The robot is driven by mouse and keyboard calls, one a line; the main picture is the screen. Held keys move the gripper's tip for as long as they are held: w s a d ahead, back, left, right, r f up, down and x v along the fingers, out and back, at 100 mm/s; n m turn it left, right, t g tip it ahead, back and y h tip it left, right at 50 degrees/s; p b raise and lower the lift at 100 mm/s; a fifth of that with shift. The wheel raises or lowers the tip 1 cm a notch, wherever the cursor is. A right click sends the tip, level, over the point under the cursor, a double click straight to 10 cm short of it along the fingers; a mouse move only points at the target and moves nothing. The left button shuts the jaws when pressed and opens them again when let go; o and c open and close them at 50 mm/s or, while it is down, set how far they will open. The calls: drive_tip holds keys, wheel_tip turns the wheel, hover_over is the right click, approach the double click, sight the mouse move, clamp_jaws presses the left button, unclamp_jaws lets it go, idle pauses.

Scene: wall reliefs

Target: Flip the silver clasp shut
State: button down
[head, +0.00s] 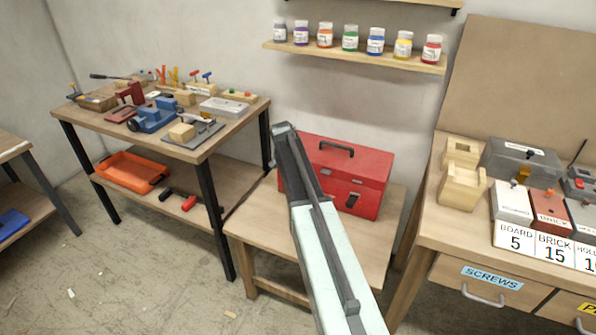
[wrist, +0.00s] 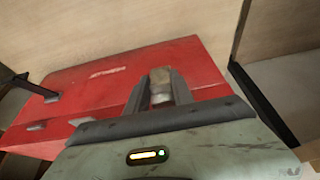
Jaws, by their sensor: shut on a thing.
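A red toolbox (head: 362,172) with a black handle (head: 337,149) on its lid sits on a low wooden bench. My gripper (wrist: 161,90) is shut on a small silver-brown piece (wrist: 161,78), apparently the silver clasp, at the toolbox. In the head view my arm covers the toolbox's left side and my fingertips are not clear.
The low bench (head: 265,220) has bare room around the toolbox. A workbench (head: 225,150) with tools and blocks stands left. A wall shelf (head: 355,57) with several paint jars hangs above. A table (head: 430,225) with wooden blocks and labelled boxes stands right.

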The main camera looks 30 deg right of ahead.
drive_tip(key=shift+w+a, duration=0.1)
drive_tip(key=shift+a, duration=0.1)
drive_tip(key=c, duration=1.2)
unclamp_jaws()
drive_tip(key=shift+a, duration=0.15)
drive_tip(key=shift+o, duration=0.2)
drive_tip(key=shift+r, duration=0.25)
drive_tip(key=p+v, duration=0.7)
drive_tip(key=shift+r, duration=0.15)
drive_tip(key=shift+a, duration=0.15)
